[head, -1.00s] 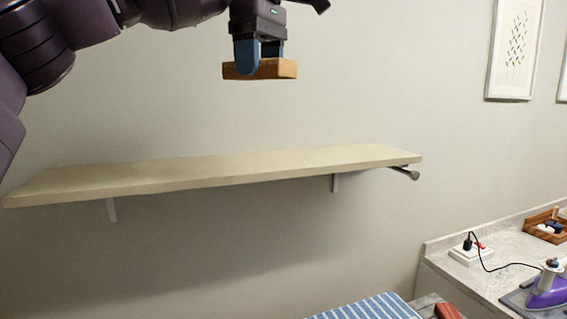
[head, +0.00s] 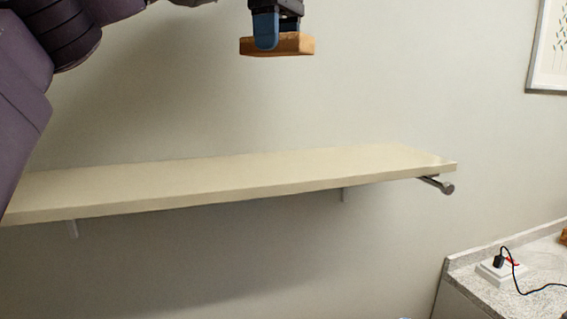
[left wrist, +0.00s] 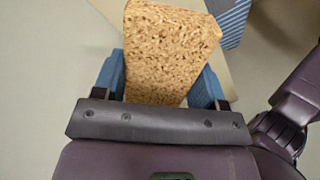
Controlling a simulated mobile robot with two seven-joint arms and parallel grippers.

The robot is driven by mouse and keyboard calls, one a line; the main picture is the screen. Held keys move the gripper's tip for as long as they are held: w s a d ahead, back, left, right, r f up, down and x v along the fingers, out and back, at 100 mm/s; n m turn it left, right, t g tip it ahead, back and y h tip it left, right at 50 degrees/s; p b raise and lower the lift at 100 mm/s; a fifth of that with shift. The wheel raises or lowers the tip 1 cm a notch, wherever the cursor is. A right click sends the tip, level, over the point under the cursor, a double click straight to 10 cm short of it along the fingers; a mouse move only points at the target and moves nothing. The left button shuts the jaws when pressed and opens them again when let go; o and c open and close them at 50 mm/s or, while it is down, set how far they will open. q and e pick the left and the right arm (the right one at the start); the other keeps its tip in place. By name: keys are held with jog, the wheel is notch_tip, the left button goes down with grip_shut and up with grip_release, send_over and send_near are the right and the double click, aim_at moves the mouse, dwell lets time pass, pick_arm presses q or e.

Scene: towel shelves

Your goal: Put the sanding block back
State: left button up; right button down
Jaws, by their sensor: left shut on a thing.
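The sanding block is an orange-brown rectangular block (head: 285,44) in the head view. My left gripper (head: 277,32), with blue fingers, is shut on it and holds it in the air, above the level of the shelf. In the left wrist view the block (left wrist: 168,55) shows a speckled, cork-like tan face between the blue fingers of my left gripper (left wrist: 163,85). The long cream shelf (head: 240,178) on the wall is bare on the part that shows. My right gripper is not in view.
A metal rod (head: 437,184) sticks out under the shelf's right end. At the lower right is a speckled counter (head: 490,290) with a white power strip (head: 500,271) and a black cord. A framed picture (head: 550,50) hangs at the upper right. The wall above the shelf is clear.

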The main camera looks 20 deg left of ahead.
pick_arm(q)
send_over(278, 171)
notch_tip(278, 171, down, 14)
jog(key=shift+a+f+b, duration=0.1)
jog(key=shift+b, duration=0.25)
jog(key=shift+f, duration=2.6)
jog(key=shift+f, duration=0.15)
jog(key=o, duration=0.9)
jog(key=shift+w, duration=0.1)
jog(key=shift+c, duration=0.2)
notch_tip(278, 171, up, 12)
